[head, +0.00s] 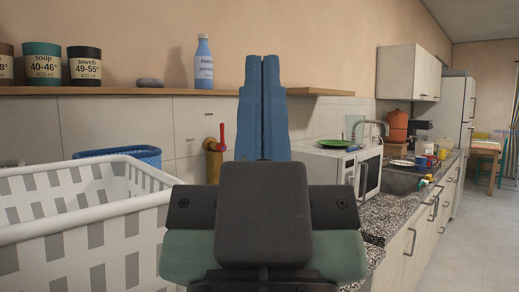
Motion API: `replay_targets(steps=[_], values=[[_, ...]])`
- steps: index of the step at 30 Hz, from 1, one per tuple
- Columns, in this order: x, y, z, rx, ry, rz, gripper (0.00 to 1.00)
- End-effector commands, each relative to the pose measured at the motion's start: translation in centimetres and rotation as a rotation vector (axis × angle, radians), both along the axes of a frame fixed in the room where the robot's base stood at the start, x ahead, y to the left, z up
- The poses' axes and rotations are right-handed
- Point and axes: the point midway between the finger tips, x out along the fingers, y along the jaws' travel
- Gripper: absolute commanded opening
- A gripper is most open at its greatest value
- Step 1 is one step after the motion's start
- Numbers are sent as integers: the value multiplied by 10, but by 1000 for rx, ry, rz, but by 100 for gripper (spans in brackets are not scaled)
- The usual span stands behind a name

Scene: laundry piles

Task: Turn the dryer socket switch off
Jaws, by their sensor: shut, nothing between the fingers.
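My gripper (263,60) is in the middle of the head view. Its two blue fingers are pressed together, point up and away from me, and hold nothing. They stand in front of the tiled wall (110,122) and overlap the wooden shelf. I cannot make out the dryer socket or its switch. Small dark marks (189,138) show on the white tiles left of the fingers, too small to read. The wall right behind my gripper is hidden.
A white laundry basket (75,225) fills the lower left, with a blue basket (125,155) behind. A red-handled brass tap (214,155) juts from the wall. The shelf (130,90) holds jars and a bottle (204,62). A microwave (335,168) stands right. Floor is clear at far right.

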Motion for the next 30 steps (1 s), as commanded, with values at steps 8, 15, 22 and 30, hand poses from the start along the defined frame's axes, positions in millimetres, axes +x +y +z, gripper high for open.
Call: replay_targets(steps=[8, 15, 22, 30], values=[[0, 0, 0, 0, 0, 0, 0], [0, 0, 13, 0, 0, 0, 0], [0, 0, 69, -1, 0, 1, 0], [0, 1, 142, 0, -1, 1, 0]])
